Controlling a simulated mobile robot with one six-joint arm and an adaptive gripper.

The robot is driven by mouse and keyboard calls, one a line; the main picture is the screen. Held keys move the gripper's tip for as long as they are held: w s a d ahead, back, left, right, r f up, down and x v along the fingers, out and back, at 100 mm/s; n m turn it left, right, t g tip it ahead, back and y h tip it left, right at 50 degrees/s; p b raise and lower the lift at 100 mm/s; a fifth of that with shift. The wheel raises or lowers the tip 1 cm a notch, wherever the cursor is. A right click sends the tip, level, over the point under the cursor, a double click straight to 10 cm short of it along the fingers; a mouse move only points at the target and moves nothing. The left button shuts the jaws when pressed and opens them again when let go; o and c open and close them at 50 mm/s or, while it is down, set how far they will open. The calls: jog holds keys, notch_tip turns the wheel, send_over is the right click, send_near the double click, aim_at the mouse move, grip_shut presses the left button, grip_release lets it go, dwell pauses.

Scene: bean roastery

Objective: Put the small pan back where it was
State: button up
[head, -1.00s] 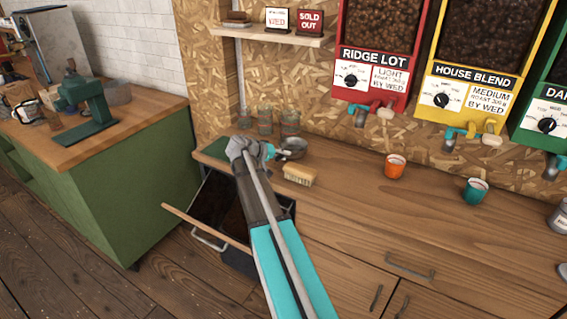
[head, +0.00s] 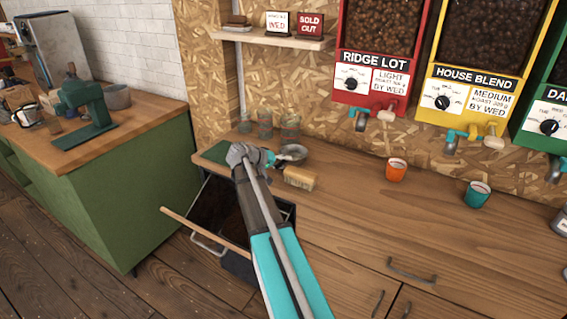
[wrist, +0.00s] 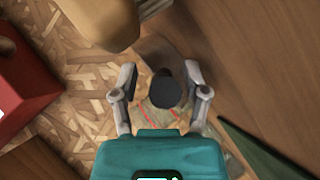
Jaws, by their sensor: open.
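The small grey metal pan (head: 294,152) is at the back left of the wooden counter, just right of my gripper (head: 271,158). It appears to rest on the counter behind the brush. In the wrist view, my gripper (wrist: 159,84) has its two fingers apart. A dark round end (wrist: 167,92), which looks like the end of the pan's handle, shows between them, with a gap on each side. The greyish pan body (wrist: 160,55) lies beyond it, blurred. My arm hides part of the counter's left end in the head view.
A wooden brush (head: 300,178) lies close in front of the pan. Several glasses (head: 265,124) stand behind my gripper. A green mat (head: 217,152) lies to the left. An open drawer (head: 232,222) juts out below. Orange (head: 396,170) and teal (head: 476,194) cups stand right.

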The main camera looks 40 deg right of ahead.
jog(key=shift+r, duration=0.1)
jog(key=p+v, duration=0.5)
jog(key=v, duration=0.5)
jog(key=shift+p+v, duration=0.3)
jog(key=shift+v, duration=0.7)
jog(key=s+a+f+n+y, duration=0.2)
jog(key=s+a+f+y, duration=0.1)
jog(key=a, duration=0.6)
jog(key=s+a+f+n+t+y, duration=0.1)
jog(key=s+a+f+y, duration=0.3)
jog(key=s+a, duration=0.4)
jog(key=s+a+f+n+t+y, duration=0.1)
jog(key=s+a+f+n+y, duration=0.2)
jog(key=a, duration=0.8)
jog(key=s+y, duration=0.2)
jog(key=s, duration=0.1)
jog(key=shift+s+a+f+n, duration=0.2)
jog(key=shift+a+n, duration=0.2)
